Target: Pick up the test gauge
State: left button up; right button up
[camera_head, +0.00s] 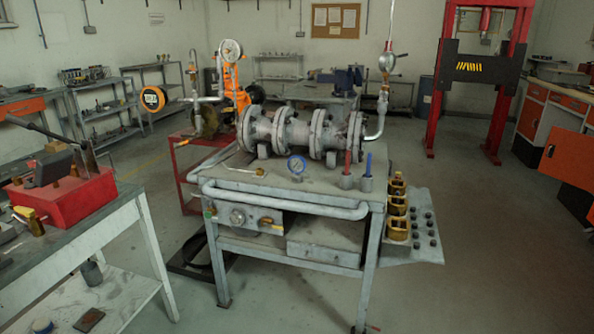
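Neither of my grippers is in view.
A red and a blue upright tool (368,171) stand in holders right of the gauge. A thin rod lies on its left. A pipe rail (285,203) runs along the bench front. A side shelf (415,225) holds brass parts. A cluttered table (100,215) stands left. Floor at right is clear.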

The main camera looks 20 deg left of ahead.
aim_at(296, 165)
jog(key=z, duration=0.55)
jog(key=i, duration=2)
jog(key=u, duration=1.7)
